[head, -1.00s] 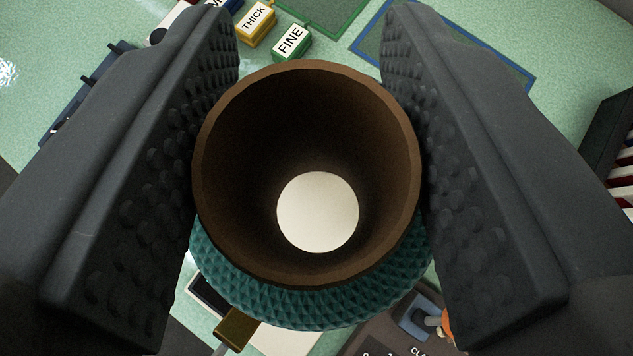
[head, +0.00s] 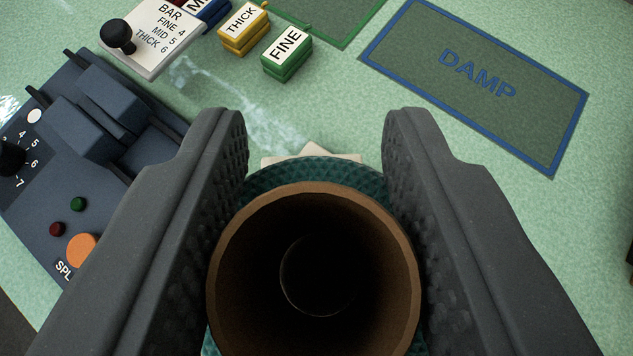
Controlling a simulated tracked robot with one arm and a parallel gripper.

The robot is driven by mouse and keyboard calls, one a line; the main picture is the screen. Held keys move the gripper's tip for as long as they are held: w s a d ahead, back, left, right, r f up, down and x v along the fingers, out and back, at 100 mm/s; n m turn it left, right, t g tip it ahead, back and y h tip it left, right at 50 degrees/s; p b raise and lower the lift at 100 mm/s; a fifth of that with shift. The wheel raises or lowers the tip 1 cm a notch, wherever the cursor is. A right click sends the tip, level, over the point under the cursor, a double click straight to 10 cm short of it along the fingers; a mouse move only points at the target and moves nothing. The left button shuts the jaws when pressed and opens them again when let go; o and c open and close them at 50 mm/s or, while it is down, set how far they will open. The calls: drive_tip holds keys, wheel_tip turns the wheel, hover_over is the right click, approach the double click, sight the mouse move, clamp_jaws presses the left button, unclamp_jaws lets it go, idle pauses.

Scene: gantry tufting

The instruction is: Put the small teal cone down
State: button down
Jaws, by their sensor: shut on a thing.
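The small teal cone (head: 262,178) is between the two dark, bumpy fingers of my gripper (head: 315,200). My gripper is shut on it. I look into the cone's wide brown open end, and its inside is hollow and dark down to a small round hole. The teal, diamond-textured outside shows as a rim along the top edge. Some pale, flat pieces (head: 318,154) show just beyond the cone on the green surface. The cone's lower end is hidden, so I cannot tell whether it touches anything.
A blue-framed area marked DAMP (head: 475,75) lies at upper right. Blocks marked FINE (head: 287,55) and THICK (head: 243,28) stand at the top. A BAR sign with a black knob (head: 150,40) is at upper left. A dark control box (head: 60,190) stands at left.

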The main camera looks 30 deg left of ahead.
drive_tip(key=c, duration=1)
unclamp_jaws()
drive_tip(key=shift+f, duration=0.1)
drive_tip(key=shift+o, duration=0.2)
drive_tip(key=shift+s+d+r, duration=0.2)
drive_tip(key=shift+s+r, duration=0.15)
drive_tip(key=shift+s, duration=0.1)
drive_tip(key=b+v, duration=0.1)
drive_tip(key=v, duration=1)
